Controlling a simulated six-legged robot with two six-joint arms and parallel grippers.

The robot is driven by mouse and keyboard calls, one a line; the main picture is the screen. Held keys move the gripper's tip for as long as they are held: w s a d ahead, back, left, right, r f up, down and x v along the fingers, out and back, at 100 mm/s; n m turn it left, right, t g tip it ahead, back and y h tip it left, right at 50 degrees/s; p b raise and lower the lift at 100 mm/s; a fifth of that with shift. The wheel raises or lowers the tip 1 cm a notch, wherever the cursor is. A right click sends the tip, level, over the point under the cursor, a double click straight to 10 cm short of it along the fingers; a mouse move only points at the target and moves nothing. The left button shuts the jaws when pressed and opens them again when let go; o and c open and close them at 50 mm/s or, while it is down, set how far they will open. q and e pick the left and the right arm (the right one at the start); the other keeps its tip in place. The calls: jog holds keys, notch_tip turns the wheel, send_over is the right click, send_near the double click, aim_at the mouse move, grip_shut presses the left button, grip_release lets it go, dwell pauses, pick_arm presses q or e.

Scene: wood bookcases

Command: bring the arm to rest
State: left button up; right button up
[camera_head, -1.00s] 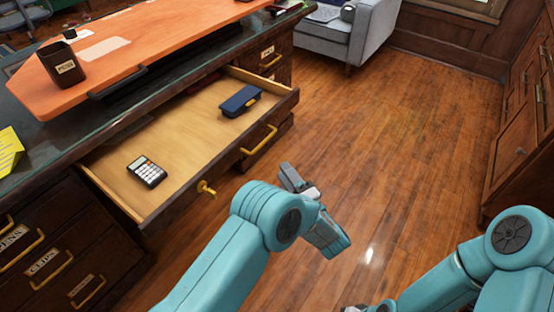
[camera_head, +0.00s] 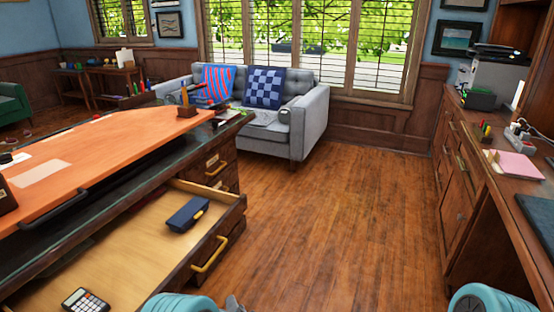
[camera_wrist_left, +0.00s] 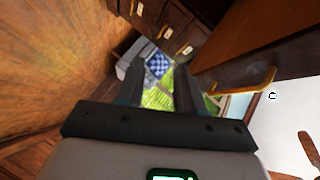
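My left arm shows at the bottom edge of the head view as a teal joint, with a small grey part of my left gripper (camera_head: 232,304) beside it. In the left wrist view the two dark fingers of my left gripper (camera_wrist_left: 158,88) stand apart with nothing between them. Only a teal joint of my right arm shows at the lower right of the head view; its gripper is out of view. The open desk drawer (camera_head: 130,250) holds a dark blue stapler-like object (camera_head: 188,214) and a calculator (camera_head: 86,301).
The desk (camera_head: 110,150) with an orange top is at left. A grey sofa (camera_head: 302,120) with two cushions stands at the back. A wood counter (camera_head: 500,190) with a printer runs along the right. The wood floor (camera_head: 340,220) between is clear.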

pick_arm(q)
jog(key=s+a+f+n+g+h, duration=0.1)
jog(key=s+f+n+g+h, duration=0.3)
jog(key=s+f, duration=0.3)
jog(key=s+f+n+g+h, duration=0.3)
jog(key=s+n+g+h, duration=0.45)
jog(key=s, duration=1.45)
notch_tip(320, 180, up, 19)
jog(key=s+m+g+y+p, duration=0.1)
jog(key=p, duration=1.7)
jog(key=shift+s+d+g+p, duration=0.2)
jog(key=shift+d+g+p, duration=0.1)
jog(key=shift+g+p, duration=0.1)
jog(key=shift+m+y, duration=0.25)
